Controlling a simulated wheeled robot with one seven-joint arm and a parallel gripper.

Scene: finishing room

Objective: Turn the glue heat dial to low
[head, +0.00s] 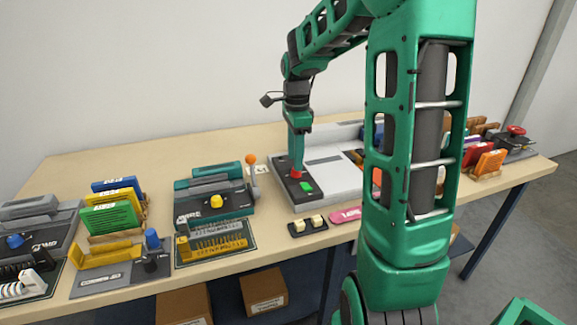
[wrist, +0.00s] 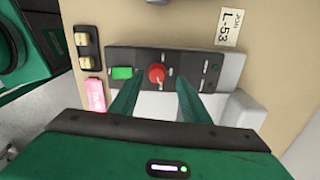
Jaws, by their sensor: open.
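A red dial (wrist: 157,75) sits on the dark control panel (wrist: 200,58) of a light grey machine (head: 338,182). In the head view the dial (head: 296,174) shows just under the arm's end. My gripper (wrist: 156,90) is open, pointing down at the panel, with one finger on each side of the dial. A gap shows between each finger and the dial, and I cannot tell how far down the fingers reach. Small marks lie around the dial, too small to read. In the head view my gripper (head: 297,160) hangs over the panel.
A green button (wrist: 121,72) is beside the dial, near the left finger. Cream switches (head: 308,224) and a pink tag (head: 346,215) lie at the table's front. A teal machine (head: 212,195) with an orange-knobbed lever stands to the left. My arm hides part of the grey machine.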

